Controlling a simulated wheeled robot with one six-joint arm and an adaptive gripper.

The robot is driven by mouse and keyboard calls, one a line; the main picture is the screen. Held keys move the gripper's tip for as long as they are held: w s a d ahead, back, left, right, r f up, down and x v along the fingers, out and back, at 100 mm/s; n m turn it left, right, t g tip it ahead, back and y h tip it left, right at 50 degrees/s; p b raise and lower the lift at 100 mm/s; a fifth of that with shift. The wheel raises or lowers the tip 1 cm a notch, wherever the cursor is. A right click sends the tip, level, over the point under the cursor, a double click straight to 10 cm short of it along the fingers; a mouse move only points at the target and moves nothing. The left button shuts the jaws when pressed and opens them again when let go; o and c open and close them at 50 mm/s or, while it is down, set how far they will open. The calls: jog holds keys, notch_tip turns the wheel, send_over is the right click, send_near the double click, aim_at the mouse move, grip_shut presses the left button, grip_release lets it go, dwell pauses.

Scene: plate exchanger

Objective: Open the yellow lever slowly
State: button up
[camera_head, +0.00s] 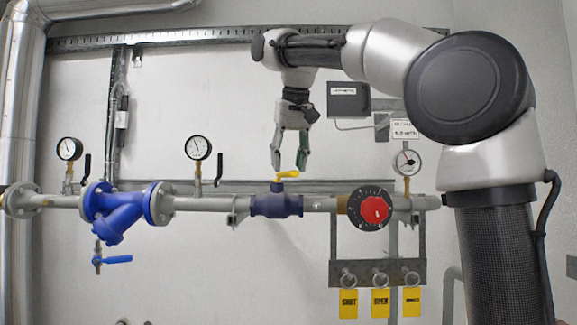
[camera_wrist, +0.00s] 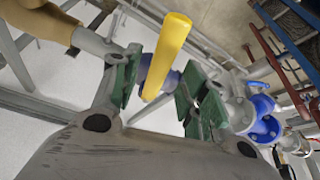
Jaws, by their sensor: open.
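The yellow lever (camera_head: 287,175) sits on top of a dark blue valve body (camera_head: 276,204) on the grey pipe. It lies roughly along the pipe in the head view. My gripper (camera_head: 289,160) points down just above the lever, with its fingers apart. In the wrist view, the lever (camera_wrist: 166,55) shows between and beyond the green finger pads of my gripper (camera_wrist: 155,98). The lever is not held, and I cannot tell whether either pad touches it. The lever's lower end and part of the valve body are hidden in the wrist view.
A red knob (camera_head: 376,210) is on the pipe to the right. A blue strainer (camera_head: 120,210) and pressure gauges (camera_head: 198,147) are to the left. Yellow tags (camera_head: 380,302) hang below. A dark box (camera_head: 348,98) is on the wall behind my gripper.

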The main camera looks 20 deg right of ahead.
jog(key=shift+x, duration=0.8)
grip_shut()
jog(key=shift+d, duration=0.1)
